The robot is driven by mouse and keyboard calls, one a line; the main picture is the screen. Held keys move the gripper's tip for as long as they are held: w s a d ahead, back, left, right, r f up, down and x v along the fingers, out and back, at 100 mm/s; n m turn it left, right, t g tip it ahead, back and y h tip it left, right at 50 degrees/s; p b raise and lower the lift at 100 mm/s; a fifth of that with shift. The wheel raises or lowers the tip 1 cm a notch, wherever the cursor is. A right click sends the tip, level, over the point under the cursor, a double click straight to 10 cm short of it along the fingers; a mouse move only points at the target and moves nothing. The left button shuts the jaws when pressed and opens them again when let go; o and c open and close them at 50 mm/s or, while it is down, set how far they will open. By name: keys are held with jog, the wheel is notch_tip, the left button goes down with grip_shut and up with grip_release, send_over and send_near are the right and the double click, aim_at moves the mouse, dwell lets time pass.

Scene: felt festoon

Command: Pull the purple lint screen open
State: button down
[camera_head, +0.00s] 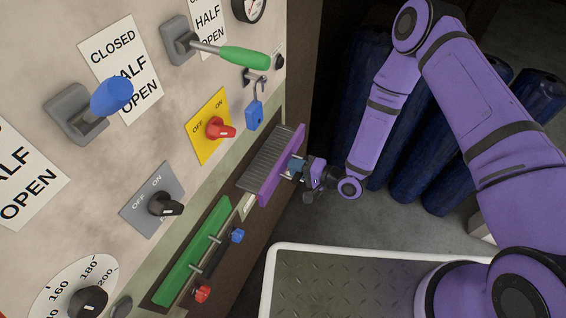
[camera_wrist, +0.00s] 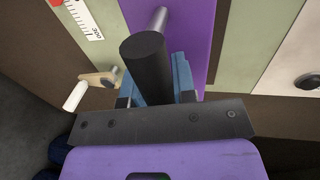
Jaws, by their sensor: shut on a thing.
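The purple lint screen (camera_head: 268,189) sits in the lower right part of the machine panel. Its purple front stands out from the panel, with a length of grey ribbed screen showing behind it. My gripper (camera_head: 297,168) is at the front's outer side, shut on its handle. In the wrist view, the dark round handle bar (camera_wrist: 145,55) lies between my blue fingers, and a metal post joins it to the purple front (camera_wrist: 196,30). The fingertips are partly hidden behind the bar and a dark bracket.
A green front (camera_head: 190,258) with red and blue knobs is below left. A blue padlock (camera_head: 255,113), red knob (camera_head: 217,129) and green lever (camera_head: 245,58) are above. Blue cylinders (camera_head: 408,165) stand behind my arm. A white-rimmed platform (camera_head: 350,285) is below; floor shows between.

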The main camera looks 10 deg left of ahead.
jog(key=f+v, duration=0.2)
jog(key=v, duration=0.8)
jog(key=f+v, duration=0.2)
jog(key=v, duration=0.8)
jog(key=shift+d, duration=0.45)
jog(key=shift+s, duration=0.1)
jog(key=c, duration=0.9)
grip_release()
jog(key=v, duration=1)
jog(key=shift+s+d+r, duration=0.15)
jog(key=shift+d, duration=0.2)
